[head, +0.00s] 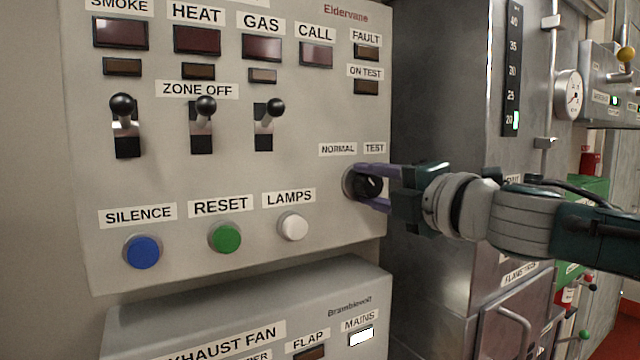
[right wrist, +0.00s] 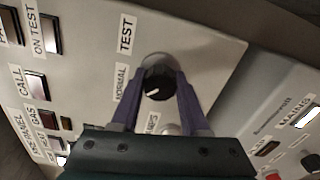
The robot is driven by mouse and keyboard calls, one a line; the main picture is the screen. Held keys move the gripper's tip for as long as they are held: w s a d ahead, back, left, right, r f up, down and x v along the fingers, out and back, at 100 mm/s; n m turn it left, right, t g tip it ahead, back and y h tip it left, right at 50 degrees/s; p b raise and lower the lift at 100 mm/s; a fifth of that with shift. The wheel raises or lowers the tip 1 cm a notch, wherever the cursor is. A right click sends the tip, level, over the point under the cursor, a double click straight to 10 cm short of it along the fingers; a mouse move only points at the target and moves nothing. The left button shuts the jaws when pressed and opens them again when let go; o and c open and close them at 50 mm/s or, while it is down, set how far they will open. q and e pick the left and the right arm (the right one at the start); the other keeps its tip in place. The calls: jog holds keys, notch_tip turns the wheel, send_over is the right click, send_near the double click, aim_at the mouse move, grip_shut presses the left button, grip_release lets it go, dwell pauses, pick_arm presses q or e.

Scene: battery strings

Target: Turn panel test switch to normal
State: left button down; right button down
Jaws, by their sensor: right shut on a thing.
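The panel test switch is a round black knob (head: 370,186) in a grey collar at the panel's right edge, below the NORMAL label (head: 338,149) and the TEST label (head: 374,148). My right gripper (head: 363,186) reaches in from the right, its two purple fingers shut on the knob, one on each side. In the right wrist view the knob (right wrist: 158,84) sits between the fingertips (right wrist: 160,78). A short white mark shows on its lower-left part, on the side of the NORMAL label (right wrist: 121,84) rather than TEST (right wrist: 126,35). My left gripper is not in view.
Zone-off toggle levers (head: 204,110) stick out at upper left. Blue (head: 142,251), green (head: 224,237) and white (head: 293,226) buttons lie left of the knob. A lower panel (head: 235,305) juts out below. A steel cabinet (head: 440,100) with a gauge stands behind my right arm.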

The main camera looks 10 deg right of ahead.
dwell(0.4)
jog(key=shift+c, duration=2.1)
grip_release()
jog(key=v, duration=1)
jog(key=shift+a, duration=0.1)
